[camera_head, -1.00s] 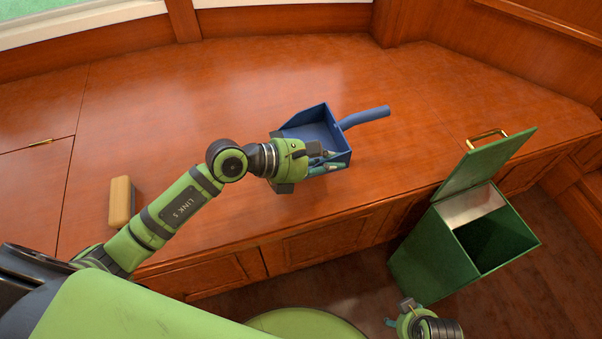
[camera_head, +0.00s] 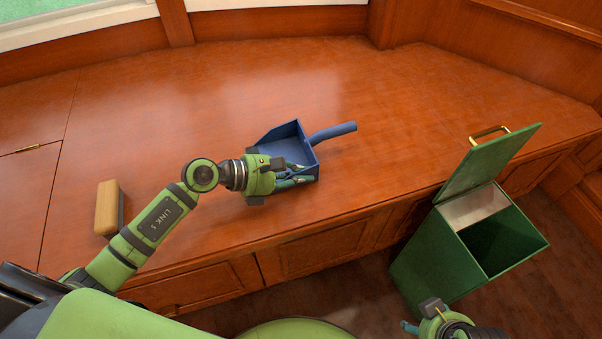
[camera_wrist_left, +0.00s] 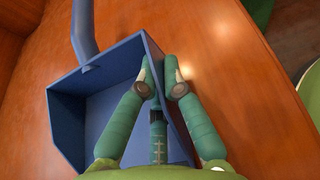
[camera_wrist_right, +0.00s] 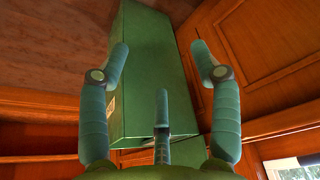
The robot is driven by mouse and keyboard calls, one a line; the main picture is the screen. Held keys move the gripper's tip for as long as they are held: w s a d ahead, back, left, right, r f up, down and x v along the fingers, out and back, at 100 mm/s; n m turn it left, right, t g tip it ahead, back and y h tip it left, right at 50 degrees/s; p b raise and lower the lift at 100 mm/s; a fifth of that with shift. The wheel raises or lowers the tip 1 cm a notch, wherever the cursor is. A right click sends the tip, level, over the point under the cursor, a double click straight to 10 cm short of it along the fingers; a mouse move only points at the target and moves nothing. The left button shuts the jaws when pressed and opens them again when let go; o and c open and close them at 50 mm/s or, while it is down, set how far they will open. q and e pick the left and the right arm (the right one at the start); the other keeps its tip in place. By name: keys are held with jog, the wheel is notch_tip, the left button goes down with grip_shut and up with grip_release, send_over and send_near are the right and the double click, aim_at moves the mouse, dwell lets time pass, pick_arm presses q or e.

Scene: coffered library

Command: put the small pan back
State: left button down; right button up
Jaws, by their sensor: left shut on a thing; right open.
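The small pan is a blue dustpan (camera_head: 290,138) with a round handle, on the wooden bench top in the head view. Its handle points to the right. In the left wrist view the pan (camera_wrist_left: 75,115) fills the left half, its handle running up and away. My left gripper (camera_head: 300,176) is shut on the pan's near side wall, one finger on each side of it (camera_wrist_left: 158,75). Whether the pan touches the bench is hard to tell. My right gripper (camera_head: 405,327) is low at the bottom edge; in its wrist view its fingers (camera_wrist_right: 160,62) are apart and empty.
A green bin (camera_head: 435,255) with its lid raised stands on the floor, right of the bench; it also shows ahead in the right wrist view (camera_wrist_right: 150,60). A tan block-like brush (camera_head: 108,208) lies on the bench at left. The bench top (camera_head: 220,100) is otherwise largely clear.

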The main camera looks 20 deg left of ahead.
pick_arm(q)
jog(key=shift+f, duration=0.1)
jog(key=c, duration=1.4)
grip_release()
pick_arm(e)
jog(key=shift+w+a+r+t, duration=0.15)
jog(key=shift+w+r+t, duration=0.15)
jog(key=shift+w, duration=0.25)
jog(key=shift+f, duration=0.1)
pick_arm(q)
jog(key=shift+s+a+r, duration=0.1)
jog(key=shift+a+r, duration=0.05)
jog(key=shift+r, duration=0.05)
jog(key=v, duration=1.1)
jog(key=shift+s+a+r+p, duration=0.1)
jog(key=shift+s+a+p, duration=0.1)
jog(key=shift+p, duration=0.15)
pick_arm(e)
jog(key=shift+s+f+g, duration=0.15)
jog(key=shift+f+g, duration=0.05)
jog(key=shift+f, duration=0.4)
jog(key=shift+s+f+g, duration=0.1)
jog(key=shift+f+g, duration=0.1)
jog(key=shift+f, duration=0.4)
